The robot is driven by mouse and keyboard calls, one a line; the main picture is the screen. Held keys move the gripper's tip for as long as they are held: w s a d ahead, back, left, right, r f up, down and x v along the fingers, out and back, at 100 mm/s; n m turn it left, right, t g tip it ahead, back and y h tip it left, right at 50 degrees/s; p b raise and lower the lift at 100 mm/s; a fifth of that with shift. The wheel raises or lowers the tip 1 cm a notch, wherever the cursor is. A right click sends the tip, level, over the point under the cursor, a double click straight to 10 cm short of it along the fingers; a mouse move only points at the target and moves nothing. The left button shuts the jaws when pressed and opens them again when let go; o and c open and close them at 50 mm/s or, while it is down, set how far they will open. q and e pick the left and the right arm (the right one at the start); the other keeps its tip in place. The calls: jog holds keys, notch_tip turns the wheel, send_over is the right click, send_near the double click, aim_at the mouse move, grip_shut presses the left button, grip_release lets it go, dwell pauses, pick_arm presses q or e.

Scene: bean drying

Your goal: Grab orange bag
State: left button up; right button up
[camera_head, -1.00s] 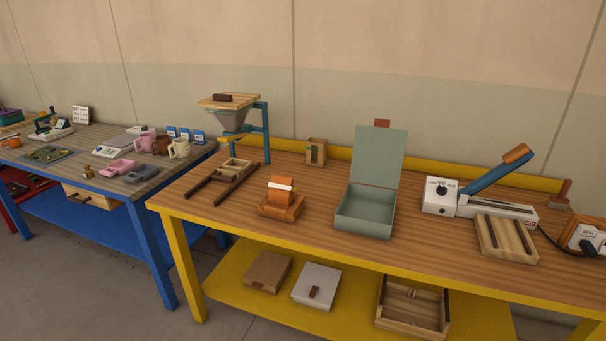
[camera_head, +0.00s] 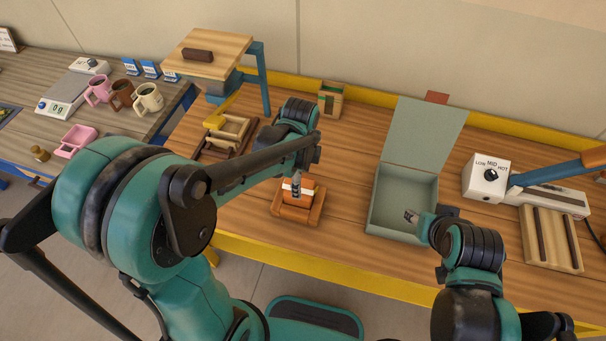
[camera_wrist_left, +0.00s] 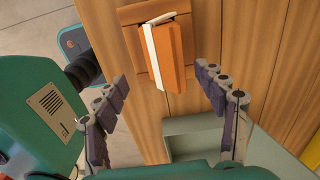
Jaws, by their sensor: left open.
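The orange bag (camera_head: 304,199) has a white band across it and stands in a wooden holder (camera_head: 290,218) near the front of the workbench. In the left wrist view the bag (camera_wrist_left: 178,60) lies beyond and between the fingertips, with its white band on the left side. My left gripper (camera_head: 297,184) is above the bag, and its fingers partly hide it in the head view. In the left wrist view the left gripper (camera_wrist_left: 162,74) is open and empty. My right gripper (camera_head: 412,216) is over the green box; its opening is not clear.
The open green box (camera_head: 386,195) stands right of the bag with its lid up. A sealer (camera_head: 487,178) is further right. The hopper stand (camera_head: 262,80) and a wooden frame (camera_head: 228,140) are behind left. Bare wood separates the bag and box.

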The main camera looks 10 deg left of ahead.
pick_arm(q)
jog(key=f+b, duration=0.1)
jog(key=f, duration=0.2)
jog(key=f+b, duration=0.1)
jog(key=f, duration=0.2)
jog(key=a+f+b, duration=0.1)
jog(key=f, duration=0.2)
jog(key=shift+w, duration=0.25)
jog(key=c, duration=1.5)
jog(key=shift+r, duration=0.1)
jog(key=shift+r+p, duration=0.3)
jog(key=shift+r, duration=0.25)
notch_tip(320, 180, up, 3)
jog(key=shift+f+p, duration=0.1)
jog(key=shift+p, duration=0.45)
jog(key=d+r+p, duration=0.2)
jog(key=d+r, duration=0.5)
jog(key=d, duration=0.4)
jog(key=shift+s+d, duration=0.3)
jog(key=shift+s, duration=0.1)
